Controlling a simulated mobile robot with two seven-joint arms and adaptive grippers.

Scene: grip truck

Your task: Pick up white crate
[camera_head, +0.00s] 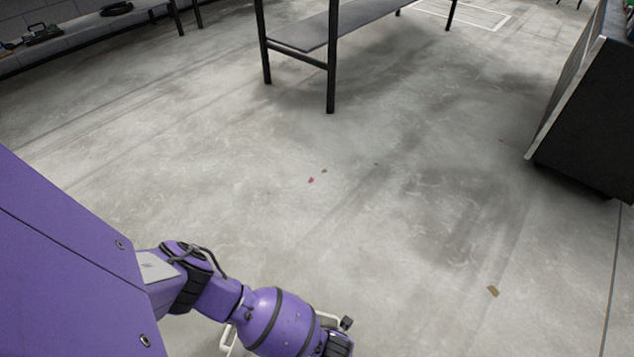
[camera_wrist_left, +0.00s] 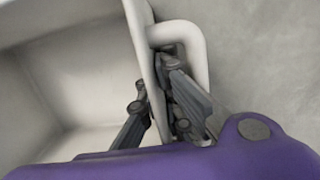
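The white crate (camera_wrist_left: 60,90) fills the left of the left wrist view, its open inside and pale walls showing. A thick rounded white handle (camera_wrist_left: 188,38) sticks out from its side wall. My left gripper (camera_wrist_left: 156,80) has its dark fingers on both sides of that wall, one inside the crate and one outside within the handle loop. They look closed onto the wall. In the head view my left gripper (camera_head: 342,343) is at the bottom edge, and only slivers of white crate (camera_head: 228,341) show around my arm. My right gripper is not in view.
Bare concrete floor (camera_head: 400,200) lies open ahead, with a few small scraps. A dark-legged table (camera_head: 320,35) stands at the top, a dark cabinet (camera_head: 590,120) at the right. A shelf (camera_head: 80,40) with small items runs along the upper left.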

